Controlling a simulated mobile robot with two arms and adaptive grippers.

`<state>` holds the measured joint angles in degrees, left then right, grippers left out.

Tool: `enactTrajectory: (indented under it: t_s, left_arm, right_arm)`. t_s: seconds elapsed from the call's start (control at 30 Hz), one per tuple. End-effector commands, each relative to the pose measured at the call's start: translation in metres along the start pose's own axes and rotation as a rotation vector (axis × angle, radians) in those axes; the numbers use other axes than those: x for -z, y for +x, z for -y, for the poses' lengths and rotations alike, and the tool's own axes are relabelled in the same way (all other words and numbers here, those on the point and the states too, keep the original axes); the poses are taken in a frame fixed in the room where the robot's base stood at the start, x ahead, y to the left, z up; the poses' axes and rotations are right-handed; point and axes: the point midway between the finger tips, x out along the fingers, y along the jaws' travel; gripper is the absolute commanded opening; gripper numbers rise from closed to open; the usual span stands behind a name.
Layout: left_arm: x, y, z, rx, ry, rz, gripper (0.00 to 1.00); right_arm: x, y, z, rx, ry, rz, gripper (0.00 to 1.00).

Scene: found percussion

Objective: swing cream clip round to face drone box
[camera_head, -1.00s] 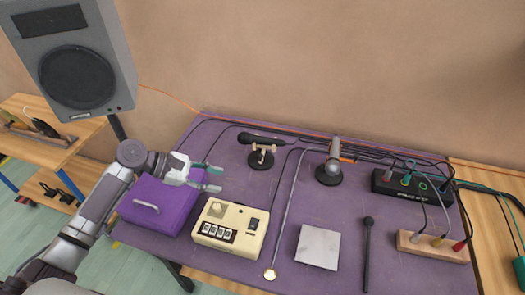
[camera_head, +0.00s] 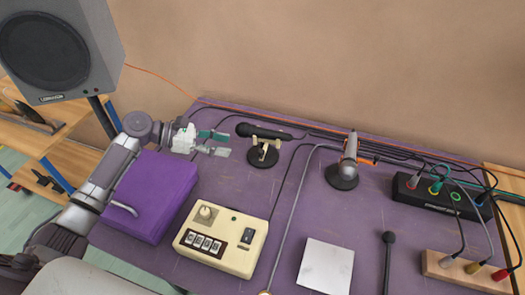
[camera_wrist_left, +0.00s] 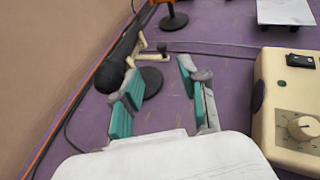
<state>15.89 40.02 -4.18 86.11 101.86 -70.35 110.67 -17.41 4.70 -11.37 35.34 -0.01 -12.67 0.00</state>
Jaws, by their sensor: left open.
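The cream clip (camera_head: 265,143) stands on a round black base (camera_head: 262,159) on the purple table, with a black microphone (camera_head: 262,131) lying across it. My left gripper (camera_head: 222,144) is open and empty, just left of the clip and apart from it. In the left wrist view the clip (camera_wrist_left: 151,56) shows ahead, between and beyond the open teal fingertips (camera_wrist_left: 160,82); the microphone (camera_wrist_left: 122,58) shows beyond the left finger. A cream box (camera_head: 222,240) with a knob, number wheels and a switch, possibly the drone box, sits nearer the front. My right gripper is not in view.
A purple case (camera_head: 150,195) lies under my left arm. A silver microphone on a stand (camera_head: 344,172) is to the right, with a pale square plate (camera_head: 326,267) in front. Cables run behind and between them. Purple table between clip and cream box is clear.

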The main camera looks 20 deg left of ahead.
Motion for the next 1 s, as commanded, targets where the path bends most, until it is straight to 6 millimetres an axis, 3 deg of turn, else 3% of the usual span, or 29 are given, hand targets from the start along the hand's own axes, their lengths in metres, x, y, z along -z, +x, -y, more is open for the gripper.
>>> enactTrajectory:
  t_s: [0.3, 0.5, 0.7, 1.0]
  left_arm:
    - [-0.004, 0.068, 0.001, 0.002, 0.001, 0.003, 0.43]
    - [-0.002, 0.102, 0.000, 0.001, 0.001, 0.001, 0.43]
    - [-0.001, 0.118, 0.000, 0.000, 0.002, 0.000, 0.43]
    - [-0.001, 0.120, 0.000, 0.000, 0.002, -0.001, 0.43]
  right_arm:
    - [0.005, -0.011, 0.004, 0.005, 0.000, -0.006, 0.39]
    - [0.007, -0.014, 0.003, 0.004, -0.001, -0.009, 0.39]
    - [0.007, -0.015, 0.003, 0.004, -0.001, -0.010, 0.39]
    - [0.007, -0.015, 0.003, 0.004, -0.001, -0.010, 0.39]
